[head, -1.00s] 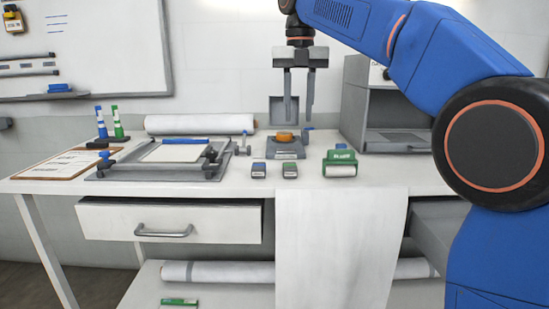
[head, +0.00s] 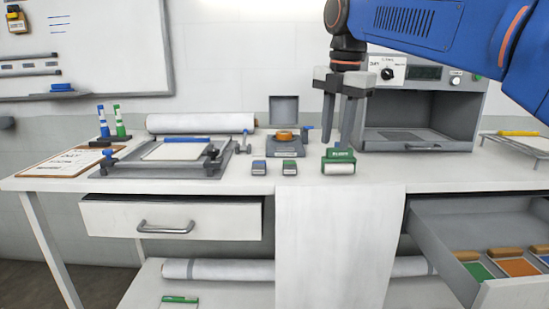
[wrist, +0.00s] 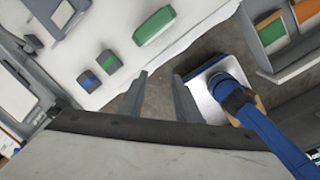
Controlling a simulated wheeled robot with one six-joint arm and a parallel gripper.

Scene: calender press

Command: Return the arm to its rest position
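My gripper (head: 343,118) hangs above the table in front of the grey oven-like box, to the right of the scale. Its two fingers point down with a gap between them, and nothing shows between them. In the wrist view the open fingers (wrist: 160,95) also have only floor and table edge behind them. My blue arm reaches in from the upper right of the head view.
An open drawer (head: 460,250) with coloured pads juts out at lower right.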

